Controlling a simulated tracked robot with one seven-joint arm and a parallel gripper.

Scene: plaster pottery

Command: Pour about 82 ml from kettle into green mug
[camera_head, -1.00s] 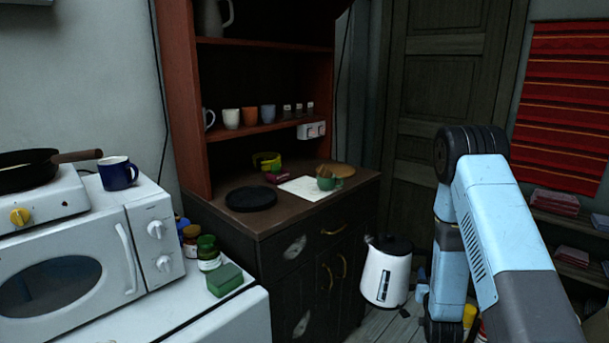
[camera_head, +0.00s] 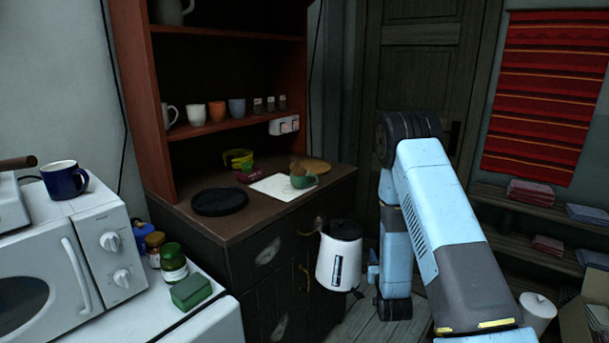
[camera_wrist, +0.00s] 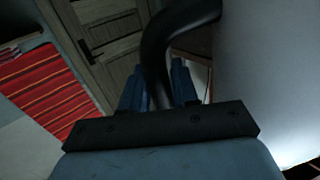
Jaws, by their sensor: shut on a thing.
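The white kettle (camera_head: 338,262) with a black lid hangs in the air in front of the dark cabinet, near its right front corner. It looks about upright in the head view. My gripper (camera_head: 372,275) is at its right side, partly hidden by my arm. In the wrist view my gripper (camera_wrist: 160,88) has its blue fingers on either side of the black kettle handle (camera_wrist: 165,45), with the white kettle body (camera_wrist: 265,70) at the right. The green mug (camera_head: 303,181) stands on a white sheet on the cabinet counter, left of and above the kettle in the picture.
A black round plate (camera_head: 219,202), a yellow-green cup (camera_head: 240,159) and a wooden board (camera_head: 312,166) are on the counter. A shelf (camera_head: 235,124) with cups stands over it. A microwave (camera_head: 65,250) with a blue mug (camera_head: 64,180) is at left. A door (camera_head: 415,80) is behind.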

